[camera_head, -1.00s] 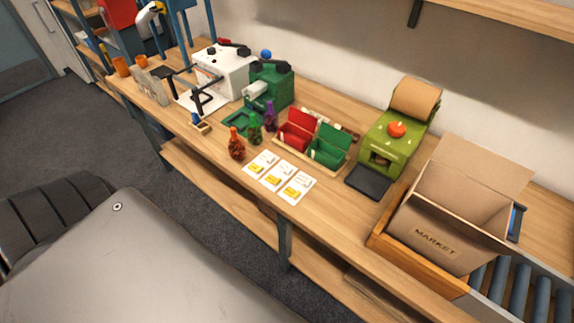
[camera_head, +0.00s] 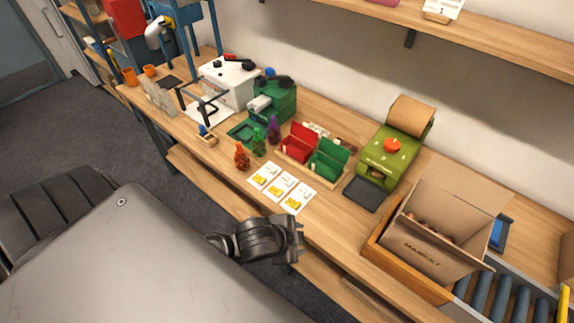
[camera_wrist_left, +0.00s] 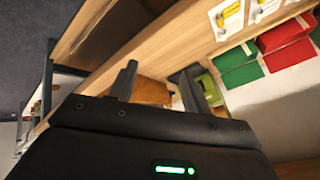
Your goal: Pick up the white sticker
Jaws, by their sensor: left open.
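Three white stickers with yellow labels lie in a row on the wooden table's front part: a left one (camera_head: 265,177), a middle one (camera_head: 280,187) and a right one (camera_head: 298,198). In the left wrist view, white stickers (camera_wrist_left: 228,18) show at the top right, off to the side of the fingers. My left gripper (camera_head: 297,238) is in front of the table edge, below the right sticker in the head view and apart from it. In the left wrist view, its two fingers (camera_wrist_left: 158,78) are spread with nothing between them. My right gripper is not in view.
Red, green and purple bottles (camera_head: 258,142) stand behind and left of the stickers. A tray with red and green bins (camera_head: 327,157) is behind them. A dark pad (camera_head: 365,194), a green machine (camera_head: 393,160) and a MARKET carton (camera_head: 425,243) stand to the right.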

